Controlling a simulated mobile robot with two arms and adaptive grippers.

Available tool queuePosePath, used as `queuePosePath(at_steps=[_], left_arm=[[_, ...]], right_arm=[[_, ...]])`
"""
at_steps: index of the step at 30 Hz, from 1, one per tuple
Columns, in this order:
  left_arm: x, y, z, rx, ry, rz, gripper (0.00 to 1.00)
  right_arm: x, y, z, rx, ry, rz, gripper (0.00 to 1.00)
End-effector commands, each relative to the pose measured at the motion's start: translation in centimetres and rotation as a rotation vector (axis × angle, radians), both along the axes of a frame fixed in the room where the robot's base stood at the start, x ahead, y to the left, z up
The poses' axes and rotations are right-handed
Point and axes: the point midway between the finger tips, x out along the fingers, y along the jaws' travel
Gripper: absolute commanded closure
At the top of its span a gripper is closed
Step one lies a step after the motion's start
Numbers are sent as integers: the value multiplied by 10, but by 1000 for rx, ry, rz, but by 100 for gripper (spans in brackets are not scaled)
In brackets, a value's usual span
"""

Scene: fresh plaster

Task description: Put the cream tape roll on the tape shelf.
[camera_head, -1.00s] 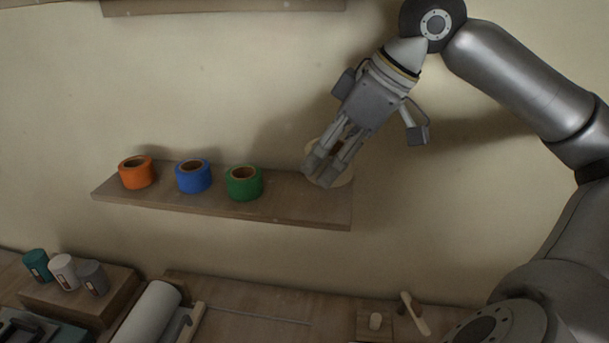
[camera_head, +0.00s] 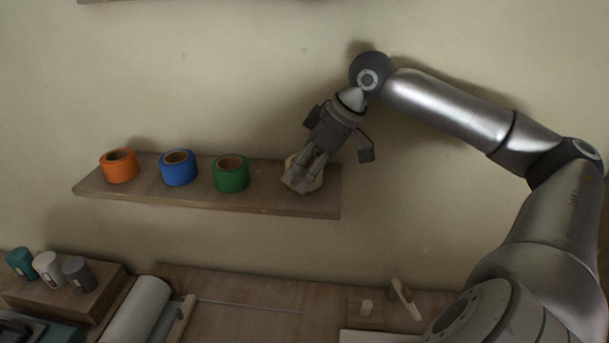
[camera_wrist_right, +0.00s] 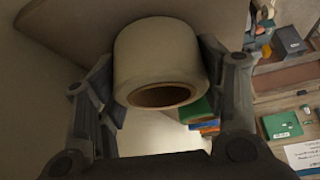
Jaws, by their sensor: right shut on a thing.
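The cream tape roll (camera_wrist_right: 160,62) is between the fingers of my right gripper (camera_head: 301,180), which is shut on it. The wrist view shows one finger on each side of the roll. In the head view the fingers cover most of the roll, and a cream edge (camera_head: 319,181) shows beside them. The gripper and roll are at the right end of the wooden tape shelf (camera_head: 200,198), right of the green roll. Whether the roll touches the board is hard to tell. My left gripper is not in view.
An orange roll (camera_head: 119,168), a blue roll (camera_head: 179,169) and a green roll (camera_head: 231,175) stand in a row on the shelf. Below is a workbench (camera_head: 240,295) with three small cups on a block (camera_head: 92,294) and a white cylinder (camera_head: 140,311).

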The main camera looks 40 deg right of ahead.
Motion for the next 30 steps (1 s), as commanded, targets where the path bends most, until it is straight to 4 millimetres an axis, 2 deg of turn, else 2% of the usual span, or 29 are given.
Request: queuePosePath(at_steps=[14,15,19,30], left_arm=[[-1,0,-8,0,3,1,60],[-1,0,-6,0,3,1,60],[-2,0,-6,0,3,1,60],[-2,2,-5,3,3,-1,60]], right_arm=[[0,0,-7,0,-1,1,60],[0,0,-6,0,-1,1,32],[0,0,-5,0,-1,0,16],[0,0,-4,0,-1,0,15]])
